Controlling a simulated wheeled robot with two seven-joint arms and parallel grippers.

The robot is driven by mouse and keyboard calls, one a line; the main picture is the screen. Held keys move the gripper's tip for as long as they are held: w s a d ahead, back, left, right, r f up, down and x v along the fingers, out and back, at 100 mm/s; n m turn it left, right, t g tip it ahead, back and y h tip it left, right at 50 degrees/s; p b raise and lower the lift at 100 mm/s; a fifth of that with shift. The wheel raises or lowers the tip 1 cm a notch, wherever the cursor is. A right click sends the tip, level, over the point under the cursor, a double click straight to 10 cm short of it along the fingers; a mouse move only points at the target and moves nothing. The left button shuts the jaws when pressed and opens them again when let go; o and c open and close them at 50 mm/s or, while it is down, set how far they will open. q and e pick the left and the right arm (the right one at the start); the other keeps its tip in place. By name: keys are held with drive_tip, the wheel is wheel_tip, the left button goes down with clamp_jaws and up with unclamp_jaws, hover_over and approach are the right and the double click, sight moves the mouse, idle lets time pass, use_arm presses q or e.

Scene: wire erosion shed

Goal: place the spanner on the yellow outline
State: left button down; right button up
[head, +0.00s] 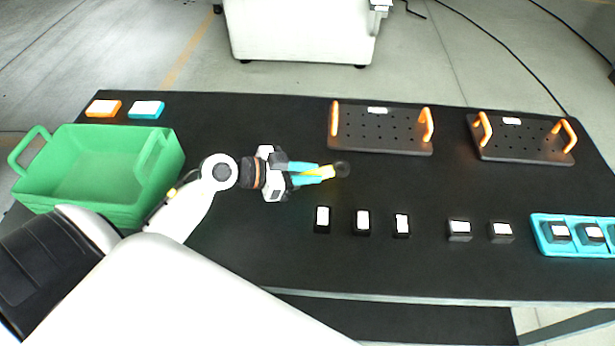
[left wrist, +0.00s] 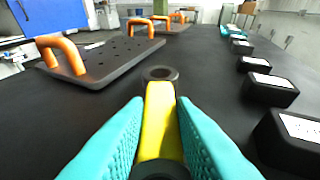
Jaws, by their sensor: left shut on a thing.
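The spanner (head: 328,171) has a yellow handle and dark ring ends. My left gripper (head: 307,174), with cyan fingers, is shut on its handle over the middle of the black table. In the left wrist view the yellow handle (left wrist: 160,120) lies between the two cyan fingers (left wrist: 160,135), one ring pointing away from me and the other partly hidden at the bottom edge. I cannot tell whether the spanner touches the table. I see no yellow outline on the table in either view. My right gripper is not in view.
A green crate (head: 75,205) stands at the left, with orange (head: 103,108) and blue (head: 146,109) boxes behind it. Two dark perforated plates with orange handles (head: 380,130) (head: 520,140) lie at the back. Several small black blocks (head: 362,222) line the front, beside a cyan tray (head: 541,239).

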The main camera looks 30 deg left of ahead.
use_arm(q)
drive_tip(key=shift+f, duration=0.7)
drive_tip(key=c, duration=1.2)
unclamp_jaws()
drive_tip(key=shift+f, duration=0.1)
